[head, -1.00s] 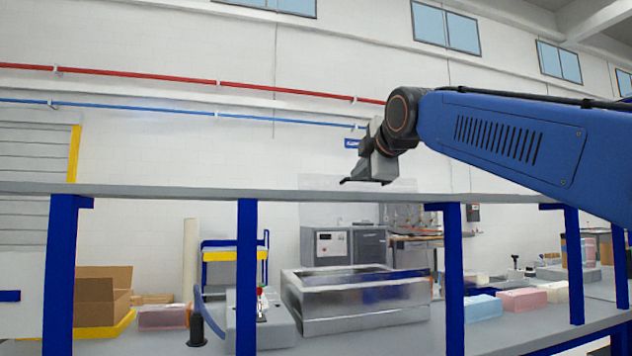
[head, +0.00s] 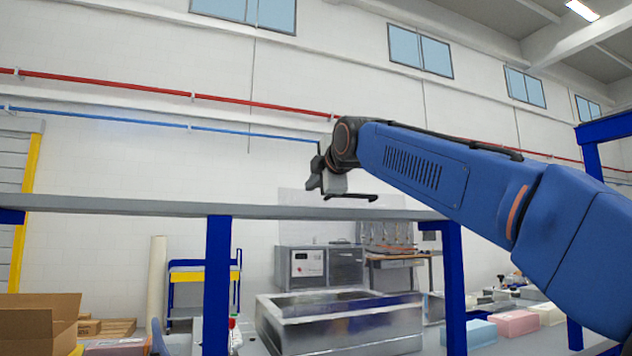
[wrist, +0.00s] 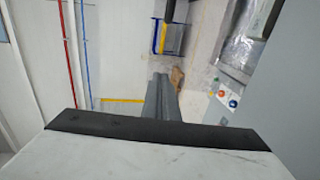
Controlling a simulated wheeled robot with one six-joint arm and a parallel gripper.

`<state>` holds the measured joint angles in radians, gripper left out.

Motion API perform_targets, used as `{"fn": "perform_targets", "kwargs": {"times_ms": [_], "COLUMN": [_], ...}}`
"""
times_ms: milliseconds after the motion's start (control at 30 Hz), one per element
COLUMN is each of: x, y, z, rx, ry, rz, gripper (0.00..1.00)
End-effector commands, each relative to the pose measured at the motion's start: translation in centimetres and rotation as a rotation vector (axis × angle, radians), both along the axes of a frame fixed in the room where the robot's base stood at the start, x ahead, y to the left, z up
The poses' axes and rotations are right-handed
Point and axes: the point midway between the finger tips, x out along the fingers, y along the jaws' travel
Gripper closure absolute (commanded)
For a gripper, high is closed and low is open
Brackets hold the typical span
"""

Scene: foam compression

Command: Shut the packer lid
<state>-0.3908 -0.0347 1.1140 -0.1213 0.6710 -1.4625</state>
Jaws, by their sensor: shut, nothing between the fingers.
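The packer (head: 345,325) is a shiny metal open-topped basin on the bench, seen in the head view behind a shelf. A faint clear panel (head: 293,200) stands upright above its back and looks like the raised lid; its edges are hard to make out. My gripper (head: 362,196) is above the shelf beam, higher than the basin, and overlaps the clear panel in the picture. I cannot tell whether it touches the panel. In the wrist view the fingers (wrist: 160,80) are together with nothing between them. Part of a shiny metal body (wrist: 243,42) shows at the upper right there.
A grey shelf beam (head: 120,206) on blue posts (head: 217,280) crosses in front of the bench. A cardboard box (head: 38,318) is at lower left. Pink (head: 517,323) and blue (head: 478,333) foam blocks lie right of the packer. A grey control unit (head: 307,266) stands behind.

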Motion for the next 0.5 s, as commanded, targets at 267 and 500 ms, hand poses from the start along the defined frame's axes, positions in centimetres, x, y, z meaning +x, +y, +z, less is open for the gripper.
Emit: {"fn": "perform_targets", "kwargs": {"times_ms": [267, 500], "x": [4.5, 7.2], "y": [1.4, 2.3], "z": [-0.9, -1.3], "rx": [0.001, 0.000], "ry": [0.001, -0.001], "rz": [0.000, -0.001], "gripper": [1.00, 1.00]}}
